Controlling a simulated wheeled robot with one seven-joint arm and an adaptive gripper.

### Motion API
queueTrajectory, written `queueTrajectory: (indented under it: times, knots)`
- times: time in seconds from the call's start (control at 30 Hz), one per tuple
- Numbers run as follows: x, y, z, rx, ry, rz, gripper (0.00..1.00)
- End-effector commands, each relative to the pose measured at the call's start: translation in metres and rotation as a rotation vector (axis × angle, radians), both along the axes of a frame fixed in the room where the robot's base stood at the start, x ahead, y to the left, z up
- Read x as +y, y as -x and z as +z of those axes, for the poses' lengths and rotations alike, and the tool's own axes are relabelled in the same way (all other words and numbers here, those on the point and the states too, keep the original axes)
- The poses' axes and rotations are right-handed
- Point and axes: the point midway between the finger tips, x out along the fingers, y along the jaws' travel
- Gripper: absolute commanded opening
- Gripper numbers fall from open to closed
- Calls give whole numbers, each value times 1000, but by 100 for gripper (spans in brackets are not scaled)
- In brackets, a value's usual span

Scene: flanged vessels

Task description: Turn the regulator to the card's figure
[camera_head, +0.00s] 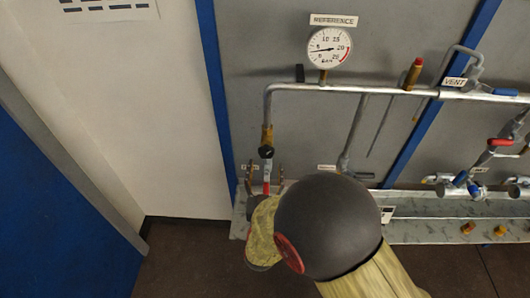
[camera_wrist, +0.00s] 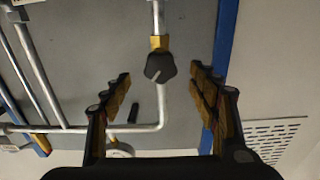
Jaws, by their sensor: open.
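The regulator has a dark knob (camera_head: 266,152) under a brass body (camera_head: 267,135), on the pipe's down-turned left end. In the wrist view the knob (camera_wrist: 160,67) shows a pale pointer line and lies between my fingers in the picture. My gripper (camera_head: 265,176) is open and empty, its fingers on either side of the line just below the knob in the head view; contact cannot be told. The reference gauge (camera_head: 329,49) above has its needle pointing left, near the 5. No card figure is legible; a small white label (camera_head: 387,212) is partly hidden by my arm.
More valves stand at right. A ledge (camera_head: 430,230) runs below.

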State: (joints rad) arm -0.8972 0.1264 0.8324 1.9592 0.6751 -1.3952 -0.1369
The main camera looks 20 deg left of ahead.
Motion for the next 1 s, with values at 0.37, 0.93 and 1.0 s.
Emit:
queueTrajectory:
  times: [0.37,0.93,1.0]
  knots:
    - [11,-50,0,-1,2,-1,60]
    - [18,-74,0,0,2,2,59]
    - [18,-74,0,0,2,2,55]
